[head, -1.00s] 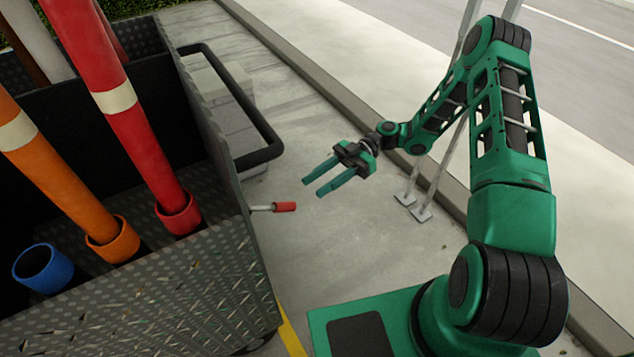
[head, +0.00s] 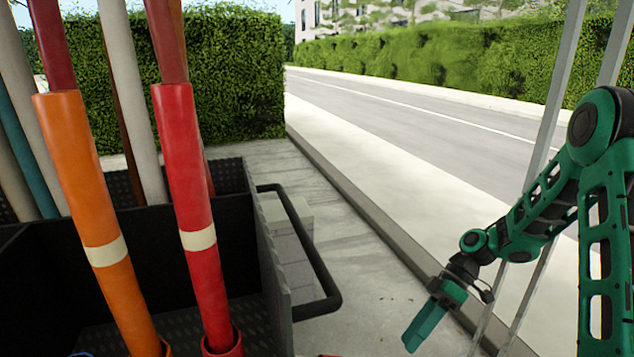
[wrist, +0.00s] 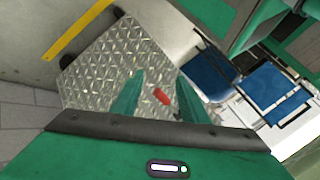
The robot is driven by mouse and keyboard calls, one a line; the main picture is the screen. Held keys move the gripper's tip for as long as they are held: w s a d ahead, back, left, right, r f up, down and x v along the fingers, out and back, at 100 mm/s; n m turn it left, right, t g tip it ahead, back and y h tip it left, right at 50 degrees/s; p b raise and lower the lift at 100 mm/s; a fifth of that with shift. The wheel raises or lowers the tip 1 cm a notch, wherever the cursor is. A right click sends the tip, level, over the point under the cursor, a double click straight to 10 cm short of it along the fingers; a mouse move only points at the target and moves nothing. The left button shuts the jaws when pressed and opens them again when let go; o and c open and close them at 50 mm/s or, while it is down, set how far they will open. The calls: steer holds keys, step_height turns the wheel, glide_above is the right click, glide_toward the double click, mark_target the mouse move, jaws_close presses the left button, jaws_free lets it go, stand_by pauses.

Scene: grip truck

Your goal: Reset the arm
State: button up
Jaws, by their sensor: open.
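My green arm (head: 600,240) reaches in from the right side of the head view, bent, with its forearm sloping down to the left. My gripper (head: 414,342) hangs at its end over the pavement, with its fingers pointing down and left. In the wrist view my gripper's two green fingers (wrist: 159,86) stand apart with nothing held between them. A red handle (wrist: 161,97) shows beyond them, against the truck's metal tread-plate side (wrist: 112,62), and appears apart from the fingers.
The truck's dark bin holds an orange pole (head: 85,205) and a red pole (head: 187,190). A black rail (head: 318,262) juts from its side. Grey posts (head: 560,110) stand near my arm. Blue seats or pads (wrist: 272,87) show in the wrist view. Open pavement lies between.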

steer(key=s+d+r+m+t+h, duration=0.3)
steer(key=s+d+r+m+h, duration=0.4)
steer(key=d+r+m, duration=0.4)
steer(key=s+d+r+m+t, duration=0.1)
steer(key=s+d+r+m, duration=0.1)
steer(key=s, duration=0.6)
steer(key=s+d+r+m+t+h, duration=0.1)
steer(key=s+d+r+m, duration=0.2)
steer(key=s+d+m, duration=0.2)
steer(key=s+m, duration=0.2)
steer(key=shift+s+d+r, duration=0.15)
steer(key=shift+s+d, duration=0.15)
steer(key=shift+s, duration=0.05)
steer(key=shift+c, duration=1.1)
